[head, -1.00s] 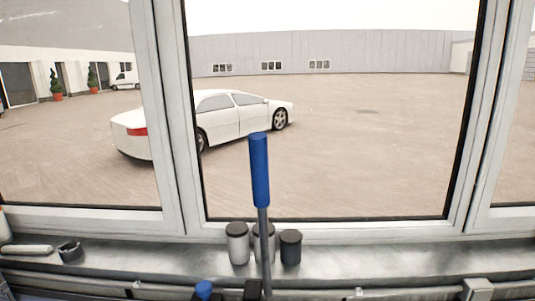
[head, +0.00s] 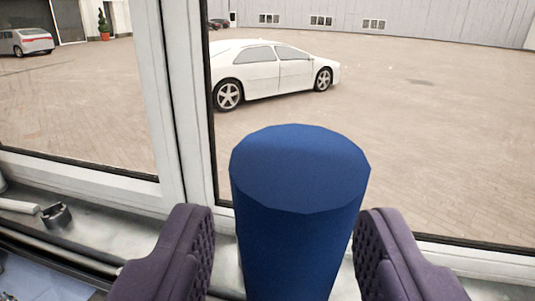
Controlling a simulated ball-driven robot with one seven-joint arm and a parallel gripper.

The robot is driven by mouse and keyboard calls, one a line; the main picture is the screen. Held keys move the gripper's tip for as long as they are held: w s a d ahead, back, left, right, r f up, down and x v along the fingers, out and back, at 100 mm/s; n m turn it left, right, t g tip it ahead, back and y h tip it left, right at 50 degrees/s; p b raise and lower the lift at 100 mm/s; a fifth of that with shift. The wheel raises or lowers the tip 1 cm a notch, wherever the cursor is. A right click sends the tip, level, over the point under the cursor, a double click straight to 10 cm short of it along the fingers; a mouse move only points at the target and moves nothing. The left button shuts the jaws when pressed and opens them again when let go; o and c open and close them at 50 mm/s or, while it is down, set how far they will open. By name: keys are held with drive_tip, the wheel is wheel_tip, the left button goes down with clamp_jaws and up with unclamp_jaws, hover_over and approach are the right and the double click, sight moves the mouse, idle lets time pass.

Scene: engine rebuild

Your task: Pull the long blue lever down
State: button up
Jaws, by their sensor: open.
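The long blue lever (head: 295,225) stands upright in the middle of the head view, close to the camera. Its flat blue top faces me, and its lower shaft is out of view. My gripper (head: 285,235) is open, with one dark padded finger to the left of the blue handle and one to the right. A gap shows between the left finger and the handle. On the right, the finger looks very near the handle, and I cannot tell whether it touches.
A window with a white frame (head: 175,110) stands behind the lever. A grey sill (head: 105,230) runs below it, with a small dark ring-shaped part (head: 56,215) at the left. Outside are a white car (head: 275,72) and a paved yard.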

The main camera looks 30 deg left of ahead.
drive_tip(key=shift+p+x, duration=0.3)
drive_tip(key=shift+x, duration=1.15)
drive_tip(key=shift+r, duration=0.1)
clamp_jaws()
